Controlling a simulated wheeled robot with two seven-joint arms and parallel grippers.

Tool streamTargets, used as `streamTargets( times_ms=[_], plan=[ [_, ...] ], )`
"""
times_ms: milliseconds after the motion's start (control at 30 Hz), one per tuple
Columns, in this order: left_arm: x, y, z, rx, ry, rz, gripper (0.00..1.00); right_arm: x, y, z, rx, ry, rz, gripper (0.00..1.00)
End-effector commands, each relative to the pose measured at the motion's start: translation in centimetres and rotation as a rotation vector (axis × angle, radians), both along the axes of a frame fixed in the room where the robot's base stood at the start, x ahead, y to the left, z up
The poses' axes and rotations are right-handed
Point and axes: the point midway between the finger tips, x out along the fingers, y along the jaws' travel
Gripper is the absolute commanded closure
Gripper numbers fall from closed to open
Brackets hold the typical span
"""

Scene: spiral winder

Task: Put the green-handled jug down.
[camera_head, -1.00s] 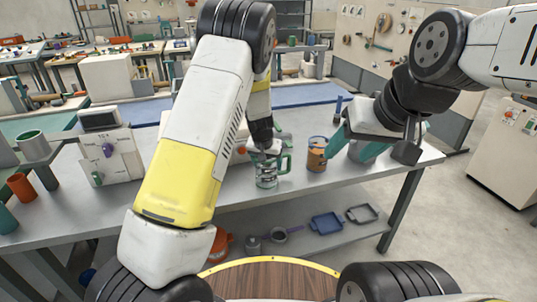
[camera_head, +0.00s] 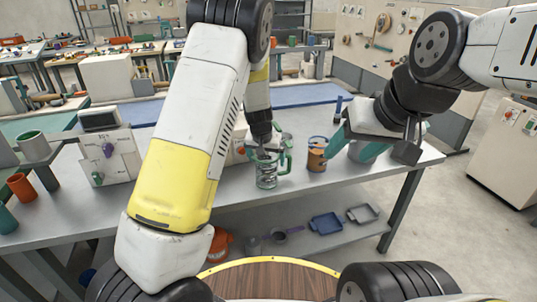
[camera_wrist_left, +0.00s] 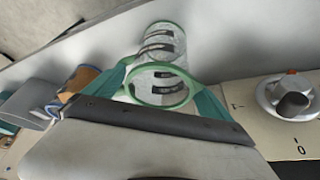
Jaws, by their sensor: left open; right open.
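The clear jug (camera_head: 267,178) with a green rim and green handle (camera_head: 287,157) stands upright on the grey table near its front edge. My left gripper (camera_head: 265,148) is just above and behind its top. In the left wrist view the jug (camera_wrist_left: 160,40) shows beyond the gripper, its green rim between the two teal fingers (camera_wrist_left: 163,90). The fingers are apart; whether one touches the rim I cannot tell. My right gripper (camera_head: 358,148) is open, to the right of the jug.
An orange and blue cup (camera_head: 317,155) stands between the jug and my right gripper. A white panel box with knobs (camera_head: 110,155) stands left. Orange (camera_head: 21,187) and teal cups are at the far left.

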Motion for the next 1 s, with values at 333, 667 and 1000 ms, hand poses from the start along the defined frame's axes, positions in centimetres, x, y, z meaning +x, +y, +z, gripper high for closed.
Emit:
streamTargets(
  times_ms=[333, 667, 1000],
  plan=[
    [-2.6, 0.5, 6.5, -0.001, -0.002, -0.002, 0.06, 0.0, 0.0, 0.0, 0.000, 0.000, 0.000, 0.44],
    [-5.2, 1.9, 10.6, -0.069, 0.011, 0.025, 0.06, 0.0, 0.0, 0.0, 0.000, 0.000, 0.000, 0.44],
    [-17.3, 6.6, 21.4, -0.276, 0.001, 0.072, 0.06, 0.0, 0.0, 0.0, 0.000, 0.000, 0.000, 0.44]
  ],
)
